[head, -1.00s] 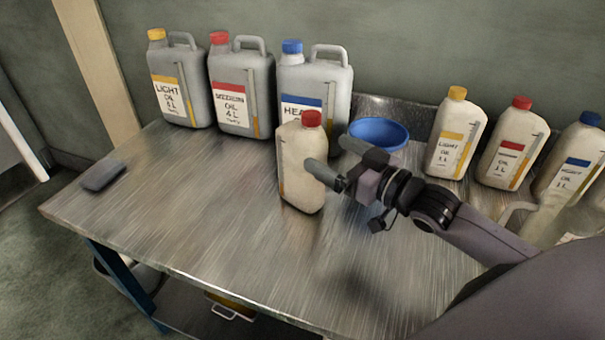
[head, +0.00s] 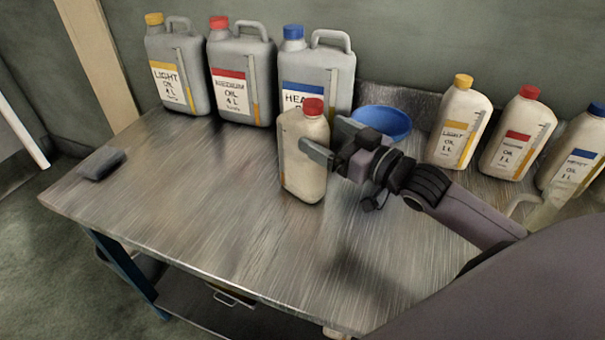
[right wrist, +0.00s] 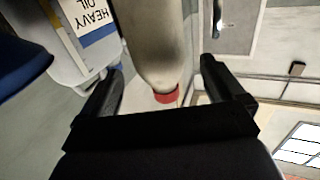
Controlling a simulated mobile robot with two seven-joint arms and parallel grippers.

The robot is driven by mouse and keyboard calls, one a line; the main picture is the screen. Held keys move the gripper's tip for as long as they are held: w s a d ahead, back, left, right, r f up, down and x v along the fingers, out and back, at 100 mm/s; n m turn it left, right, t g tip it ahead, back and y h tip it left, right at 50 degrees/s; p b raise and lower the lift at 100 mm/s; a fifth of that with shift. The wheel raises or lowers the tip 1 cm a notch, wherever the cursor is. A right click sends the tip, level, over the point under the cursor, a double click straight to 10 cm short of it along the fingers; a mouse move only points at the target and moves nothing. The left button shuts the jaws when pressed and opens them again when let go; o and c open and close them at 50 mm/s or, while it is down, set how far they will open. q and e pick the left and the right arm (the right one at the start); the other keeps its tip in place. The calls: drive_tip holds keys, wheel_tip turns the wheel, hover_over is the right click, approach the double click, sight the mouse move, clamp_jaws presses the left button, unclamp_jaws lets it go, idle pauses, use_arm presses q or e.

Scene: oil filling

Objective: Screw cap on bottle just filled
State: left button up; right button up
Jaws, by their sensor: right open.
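A cream bottle (head: 301,165) with a red cap (head: 313,106) on its top stands upright on the metal table, left of the blue bowl. How tightly the cap sits cannot be told. My right gripper (head: 328,143) is open at the bottle's upper right side, with one finger in front of it. In the right wrist view the picture is upside down; the bottle (right wrist: 153,35) and its red cap (right wrist: 166,96) show between the two spread fingers (right wrist: 160,82), with gaps on both sides. My left gripper is not in view.
Several large grey cans (head: 240,80) stand along the wall at the back left. A blue bowl (head: 385,121) is behind my right gripper. Capped cream bottles (head: 515,138) stand at the right. A dark block (head: 102,163) lies at the left edge; the front left table is clear.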

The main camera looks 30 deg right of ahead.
sight(308, 126)
drive_tip(key=shift+w, duration=0.1)
drive_tip(key=shift+p+x, duration=0.35)
drive_tip(key=shift+x, duration=2.2)
drive_tip(key=shift+a+f, duration=0.1)
drive_tip(key=shift+f, duration=0.1)
drive_tip(key=shift+r, duration=0.1)
clamp_jaws()
wheel_tip(308, 126, up, 20)
drive_tip(key=p, duration=0.1)
